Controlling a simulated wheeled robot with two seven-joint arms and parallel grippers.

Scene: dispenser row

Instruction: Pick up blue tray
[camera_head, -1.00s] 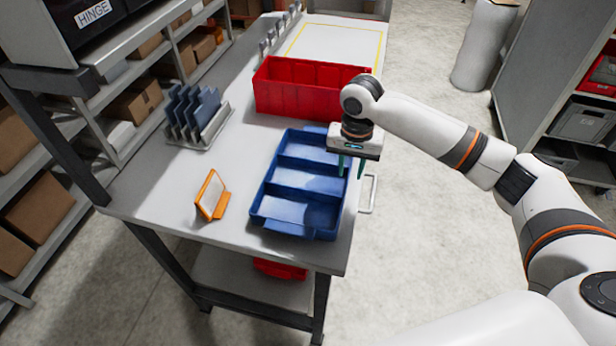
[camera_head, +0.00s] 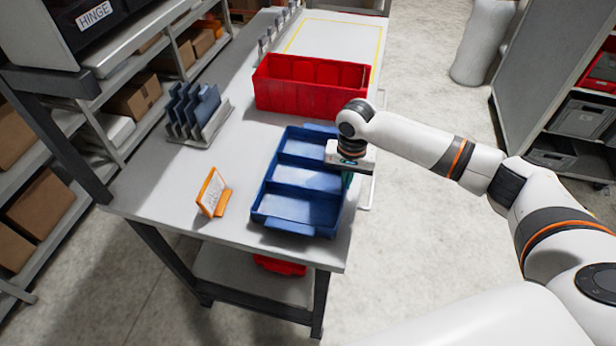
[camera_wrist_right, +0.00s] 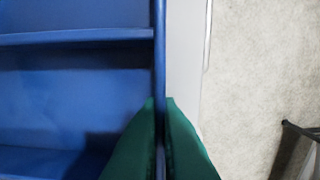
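The blue tray (camera_head: 292,208), with three compartments in a row, sits on the table near its right edge. My right gripper (camera_head: 347,178) is over the tray's right side wall, pointing down. In the right wrist view its green fingers (camera_wrist_right: 160,102) lie on either side of the thin wall of the blue tray (camera_wrist_right: 75,85), close against it, so it looks shut on that wall. In the head view the fingertips are mostly hidden by the tray and the wrist. My left gripper is not in view.
A red bin (camera_head: 310,85) stands just behind the tray. An orange-framed sign (camera_head: 212,192) stands to the left, and a rack of blue plates (camera_head: 195,115) is farther back. The table (camera_head: 150,195) is bare around the sign. Open floor lies to the right.

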